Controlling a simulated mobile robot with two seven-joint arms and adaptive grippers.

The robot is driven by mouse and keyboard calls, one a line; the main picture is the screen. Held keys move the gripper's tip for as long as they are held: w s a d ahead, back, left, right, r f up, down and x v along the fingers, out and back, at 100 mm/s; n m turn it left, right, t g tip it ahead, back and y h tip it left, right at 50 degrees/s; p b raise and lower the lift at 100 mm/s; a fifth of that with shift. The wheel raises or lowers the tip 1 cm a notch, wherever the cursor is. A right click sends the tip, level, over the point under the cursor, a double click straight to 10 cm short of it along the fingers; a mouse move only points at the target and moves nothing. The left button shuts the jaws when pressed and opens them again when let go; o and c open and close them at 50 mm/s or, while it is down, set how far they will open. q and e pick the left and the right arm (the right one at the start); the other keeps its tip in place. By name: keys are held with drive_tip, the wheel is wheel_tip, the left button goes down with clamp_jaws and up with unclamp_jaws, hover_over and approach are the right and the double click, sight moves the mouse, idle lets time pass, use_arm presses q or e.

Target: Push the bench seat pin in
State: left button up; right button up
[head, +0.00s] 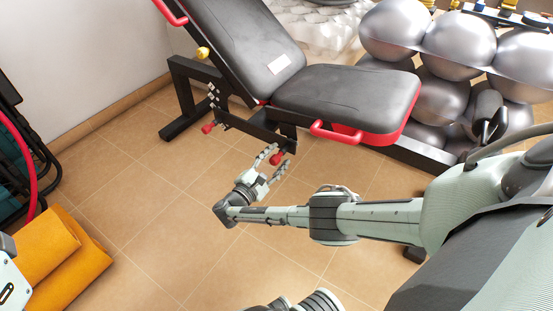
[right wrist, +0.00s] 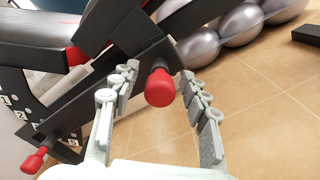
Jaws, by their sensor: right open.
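The black weight bench has a padded seat (head: 345,95) with a red edge and a raised backrest (head: 235,40). A red-knobbed pin (head: 277,159) sticks out of the dark frame below the seat, and its knob (right wrist: 160,88) shows large in the right wrist view on a short dark stem. A second red knob (head: 208,127) is further left on the frame and also shows at lower left in the right wrist view (right wrist: 33,162). My right gripper (head: 279,156) is open, its fingers on either side of the nearer red knob, with gaps visible on both sides. My left gripper is not visible.
Silver exercise balls (head: 460,45) sit on a rack behind the bench. A red handle (head: 335,132) juts from the seat side above my gripper. Orange mats (head: 60,262) lie at lower left. The tiled floor between is clear.

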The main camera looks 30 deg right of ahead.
drive_tip(key=shift+c, duration=0.3)
clamp_jaws()
idle(0.3)
